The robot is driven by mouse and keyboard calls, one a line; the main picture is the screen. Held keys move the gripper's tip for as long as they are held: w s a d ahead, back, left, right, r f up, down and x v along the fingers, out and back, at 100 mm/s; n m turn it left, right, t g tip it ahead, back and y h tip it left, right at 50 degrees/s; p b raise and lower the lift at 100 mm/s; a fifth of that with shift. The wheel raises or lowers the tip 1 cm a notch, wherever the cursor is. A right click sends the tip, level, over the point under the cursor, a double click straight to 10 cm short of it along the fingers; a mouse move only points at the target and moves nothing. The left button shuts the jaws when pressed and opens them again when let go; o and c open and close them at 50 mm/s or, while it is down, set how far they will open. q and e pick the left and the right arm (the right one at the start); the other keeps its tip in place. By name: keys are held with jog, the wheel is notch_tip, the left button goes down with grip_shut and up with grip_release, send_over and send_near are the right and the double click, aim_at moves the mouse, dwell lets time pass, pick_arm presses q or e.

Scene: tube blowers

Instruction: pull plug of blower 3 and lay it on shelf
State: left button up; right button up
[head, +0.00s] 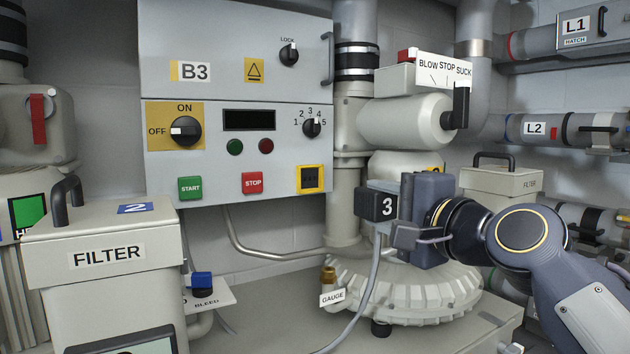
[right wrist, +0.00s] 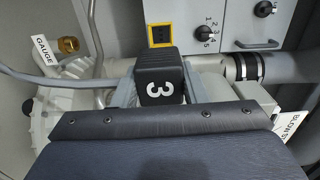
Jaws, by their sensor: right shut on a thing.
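The plug (head: 381,206) is a dark block marked 3, with a grey cable (head: 371,275) hanging from it and curving down to the lower left. My right gripper (head: 394,212) is shut on it, in front of blower 3 (head: 402,292). In the right wrist view the plug (right wrist: 160,76) sits between the two grey fingers of the gripper (right wrist: 161,88). My gripper body hides part of the blower behind, and I cannot tell whether the plug is in its socket. My left gripper is not in view. I cannot tell which surface is the shelf.
The control box B3 (head: 232,150) is on the wall behind and to the left. The filter box (head: 105,235) stands at left front. A brass gauge fitting (head: 328,276) is beside the blower. A grey bench surface (head: 265,285) left of the blower has free room.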

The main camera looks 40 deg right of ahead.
jog(key=w+a+p, duration=0.1)
jog(key=a, duration=0.8)
jog(key=shift+a, duration=0.4)
dwell(0.4)
notch_tip(320, 180, down, 25)
jog(key=b, duration=2.2)
jog(key=shift+f, duration=0.2)
dwell(0.4)
jog(key=shift+f+b, duration=1.4)
dwell(1.0)
